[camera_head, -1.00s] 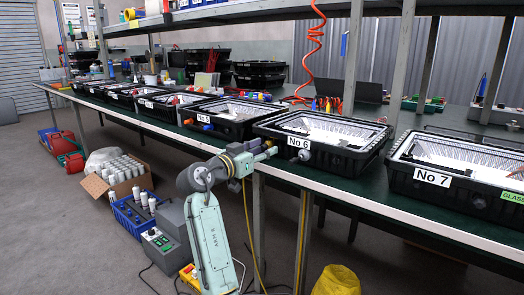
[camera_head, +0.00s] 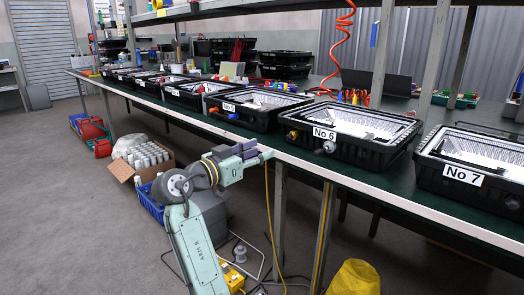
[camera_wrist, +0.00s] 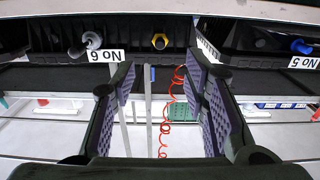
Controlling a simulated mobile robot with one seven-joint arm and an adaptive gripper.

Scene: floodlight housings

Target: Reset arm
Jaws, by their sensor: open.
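My gripper (camera_head: 268,154) is in front of the bench's front edge, below the housings No 5 and No 6, at the end of my bent arm. In the wrist view my gripper (camera_wrist: 165,88) shows two purple-padded fingers spread apart with nothing between them. The black housing No 6 (camera_head: 372,152) sits on the bench, with an orange-yellow fitting (camera_head: 294,135) at its left front and a grey-white one (camera_head: 329,146) nearer the middle. The fitting also shows in the upside-down wrist view (camera_wrist: 160,41), beyond the fingers and apart from them.
Housing No 5 (camera_head: 262,121) stands left of No 6, and No 7 (camera_head: 452,191) right. The green bench top (camera_head: 412,195) has a pale front edge. Bench legs, a yellow bag (camera_head: 353,278), a carton of white cans (camera_head: 143,160) and cables surround the floor near my arm.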

